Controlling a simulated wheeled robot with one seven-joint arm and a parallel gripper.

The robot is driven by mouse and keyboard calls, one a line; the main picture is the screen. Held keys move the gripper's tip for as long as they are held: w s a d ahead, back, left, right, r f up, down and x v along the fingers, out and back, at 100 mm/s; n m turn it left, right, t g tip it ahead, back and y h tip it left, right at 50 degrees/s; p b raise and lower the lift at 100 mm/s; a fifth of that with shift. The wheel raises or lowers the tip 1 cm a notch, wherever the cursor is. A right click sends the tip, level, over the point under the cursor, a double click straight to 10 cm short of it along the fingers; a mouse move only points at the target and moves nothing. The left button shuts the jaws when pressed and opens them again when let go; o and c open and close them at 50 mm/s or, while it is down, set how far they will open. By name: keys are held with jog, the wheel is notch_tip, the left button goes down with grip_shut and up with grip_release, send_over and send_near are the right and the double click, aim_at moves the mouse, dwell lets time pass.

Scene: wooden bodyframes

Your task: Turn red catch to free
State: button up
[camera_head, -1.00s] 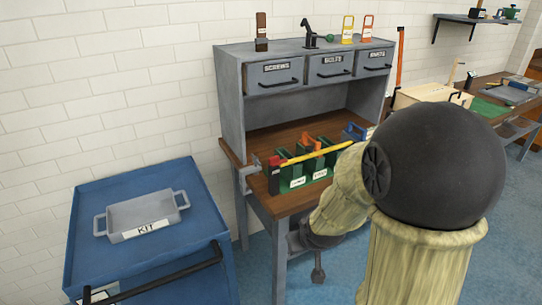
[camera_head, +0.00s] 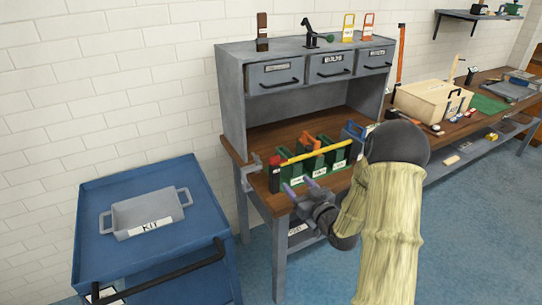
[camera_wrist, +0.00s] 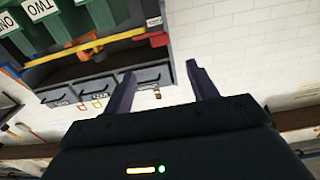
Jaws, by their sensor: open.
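A small red part (camera_head: 275,160), which looks like the red catch, sits on a dark block at the left end of a yellow bar (camera_head: 318,151). The bar lies across several green bins (camera_head: 288,181) on the wooden bench. In the wrist view the red part (camera_wrist: 158,40) shows beyond my fingers, at the end of the yellow bar (camera_wrist: 85,46). My gripper (camera_head: 292,190) is open and empty, in front of the bins and a little right of the red part. It also shows in the wrist view (camera_wrist: 160,75). Whether the catch is turned is too small to tell.
A grey hutch with labelled drawers (camera_head: 277,73) stands behind the bins. A blue cart (camera_head: 90,245) with a grey KIT tray (camera_head: 120,222) stands at left. A blue-handled thing (camera_head: 354,131) is right of the bins. A pale crate (camera_head: 413,104) is further right.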

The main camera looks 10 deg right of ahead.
aim_at(275, 160)
jog(key=shift+w, duration=0.1)
jog(key=p+x, duration=0.3)
jog(key=x, duration=1.3)
jog(key=shift+w+d, duration=0.1)
jog(key=shift+w+a+f, duration=0.1)
jog(key=shift+w+a, duration=0.15)
jog(key=shift+w, duration=0.2)
jog(key=c, duration=1)
